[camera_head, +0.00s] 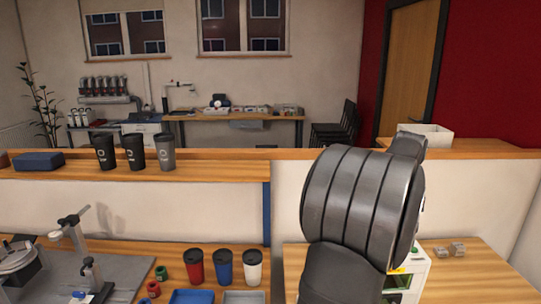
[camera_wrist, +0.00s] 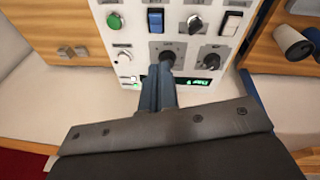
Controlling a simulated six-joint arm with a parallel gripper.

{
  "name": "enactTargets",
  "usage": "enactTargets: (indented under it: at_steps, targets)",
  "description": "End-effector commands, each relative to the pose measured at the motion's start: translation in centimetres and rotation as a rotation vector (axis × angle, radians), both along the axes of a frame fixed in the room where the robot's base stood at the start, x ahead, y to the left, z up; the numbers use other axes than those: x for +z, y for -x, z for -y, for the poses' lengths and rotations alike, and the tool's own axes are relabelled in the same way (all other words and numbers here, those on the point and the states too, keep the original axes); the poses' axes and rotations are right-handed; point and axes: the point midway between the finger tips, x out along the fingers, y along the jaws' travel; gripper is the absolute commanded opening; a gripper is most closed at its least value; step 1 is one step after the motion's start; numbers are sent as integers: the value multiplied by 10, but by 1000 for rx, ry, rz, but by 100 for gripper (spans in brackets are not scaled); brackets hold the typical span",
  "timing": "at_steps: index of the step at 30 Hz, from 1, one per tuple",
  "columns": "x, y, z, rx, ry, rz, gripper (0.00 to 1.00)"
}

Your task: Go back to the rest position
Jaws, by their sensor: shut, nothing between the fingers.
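My gripper (camera_wrist: 158,72) shows in the wrist view, with its fingers together and nothing between them. Its fingertips are in front of a white control panel (camera_wrist: 142,38), close to a dark round knob (camera_wrist: 167,58). I cannot tell whether they touch it. The panel also has other knobs, rocker switches, a lit green button and a small display with green characters (camera_wrist: 198,82). In the head view my arm covers most of the white machine (camera_head: 416,275), and my gripper is hidden.
Red, blue and white cups (camera_head: 223,267) stand on the workbench left of my arm. Dark lidded cups (camera_head: 136,152) stand on the ledge behind. A metal stand (camera_head: 75,225) is at the far left. Small brownish blocks (camera_head: 449,250) lie right of the machine. A white box (camera_head: 426,136) is on the right ledge.

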Motion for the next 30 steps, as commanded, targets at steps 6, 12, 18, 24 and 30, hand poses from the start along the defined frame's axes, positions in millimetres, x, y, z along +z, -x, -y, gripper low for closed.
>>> enactTargets:
  at_steps: [6, 12, 18, 24, 30]
  targets:
    - [-10, -9, -9, 41, -4, -24, 0]
    - [-11, -10, -10, 46, -5, -26, 0]
    - [-11, -10, -10, 46, -4, -26, 0]
    - [-11, -10, -10, 46, -4, -26, 0]
    - [-11, -10, -10, 46, -4, -26, 0]
